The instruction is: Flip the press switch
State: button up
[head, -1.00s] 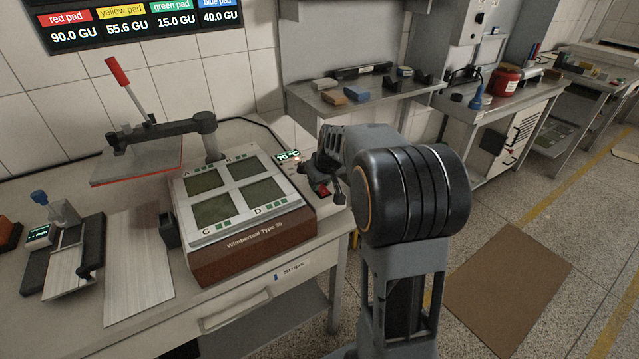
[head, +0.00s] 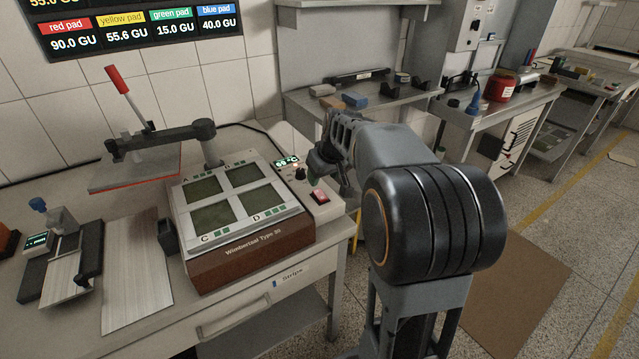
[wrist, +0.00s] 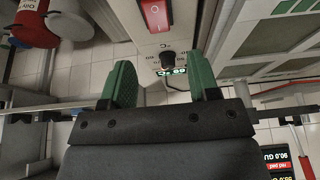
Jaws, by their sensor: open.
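The press switch (head: 320,196) is a red rocker on the light control box at the right side of the press. It looks bright pinkish-red in the head view and shows red with a white mark in the wrist view (wrist: 155,14). My gripper (wrist: 162,75) is open and empty, with green finger pads. In the wrist view the switch lies beyond the fingertips, apart from them. A black knob (wrist: 167,59) and a lit display (head: 287,162) are beside it. In the head view my gripper is above and behind the switch, partly hidden by my arm.
The press (head: 240,246) has a brown base, a panel with several dark pads, and a raised arm with a red-tipped lever (head: 118,80). A wooden-looking strip (head: 140,265) lies left of it. A shelf (head: 300,100) with small blocks stands behind my gripper.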

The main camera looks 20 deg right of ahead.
jog(key=v, duration=0.6)
jog(key=shift+s+r, duration=0.2)
jog(key=shift+r, duration=0.2)
jog(key=s+a+f+p, duration=0.2)
jog(key=s+a, duration=0.3)
jog(key=s, duration=0.3)
jog(key=s+a+f+m+g+p, duration=0.1)
jog(key=s+a+p, duration=0.3)
jog(key=s, duration=0.5)
jog(key=shift+s+a+f+h+p, duration=0.35)
jog(key=shift+a+f, duration=0.1)
jog(key=shift+a, duration=0.55)
